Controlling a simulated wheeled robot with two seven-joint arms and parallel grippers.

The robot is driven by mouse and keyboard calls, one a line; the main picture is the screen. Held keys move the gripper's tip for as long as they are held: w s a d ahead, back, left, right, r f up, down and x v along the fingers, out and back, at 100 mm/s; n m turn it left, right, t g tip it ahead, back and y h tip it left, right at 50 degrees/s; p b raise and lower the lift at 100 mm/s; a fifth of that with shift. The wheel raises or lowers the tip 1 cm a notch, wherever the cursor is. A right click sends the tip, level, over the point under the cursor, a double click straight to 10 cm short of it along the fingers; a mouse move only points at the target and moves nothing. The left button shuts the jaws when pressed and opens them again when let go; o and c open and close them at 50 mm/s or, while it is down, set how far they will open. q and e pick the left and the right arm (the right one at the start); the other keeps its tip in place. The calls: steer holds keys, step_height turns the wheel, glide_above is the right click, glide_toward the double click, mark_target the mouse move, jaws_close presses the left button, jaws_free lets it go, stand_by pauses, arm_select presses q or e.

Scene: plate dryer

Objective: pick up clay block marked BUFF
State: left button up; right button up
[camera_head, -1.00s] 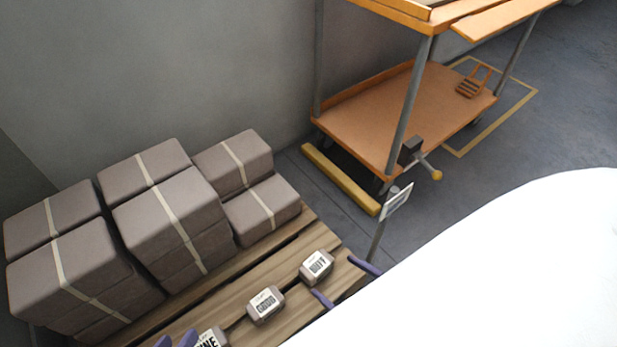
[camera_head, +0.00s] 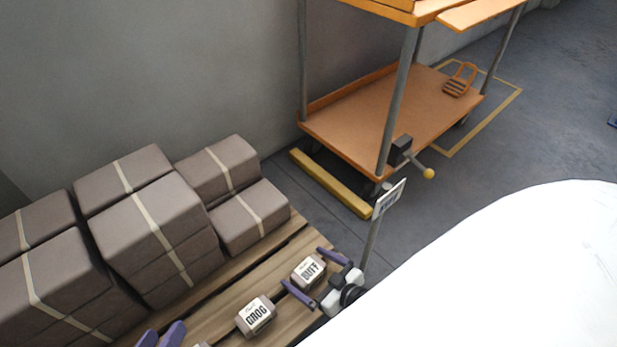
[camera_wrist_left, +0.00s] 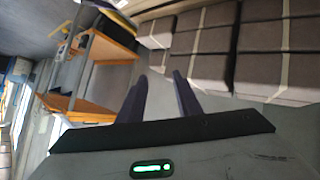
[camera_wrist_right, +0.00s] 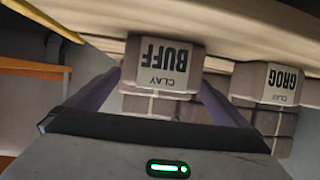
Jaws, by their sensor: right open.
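The clay block marked BUFF (camera_head: 308,272) is a small grey-brown block with a white label, sitting on the wooden pallet. My right gripper (camera_head: 303,267) has its purple fingers on either side of it, open. In the right wrist view the BUFF block (camera_wrist_right: 163,68) shows upside down between the spread fingers; contact cannot be told. My left gripper (camera_head: 162,330) is at the bottom edge of the head view, its fingers apart and empty in the left wrist view (camera_wrist_left: 158,76).
The block marked GROG (camera_head: 256,316) sits left of BUFF, with another block partly cut off further left. Large strapped blocks (camera_head: 150,225) are stacked behind. A sign on a post (camera_head: 390,198) stands right of the pallet (camera_head: 215,290). An orange cart (camera_head: 390,115) is beyond.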

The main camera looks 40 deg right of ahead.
steer(key=c, duration=1.6)
steer(key=shift+w+r, duration=0.1)
steer(key=shift+r, duration=0.15)
steer(key=shift+c, duration=0.3)
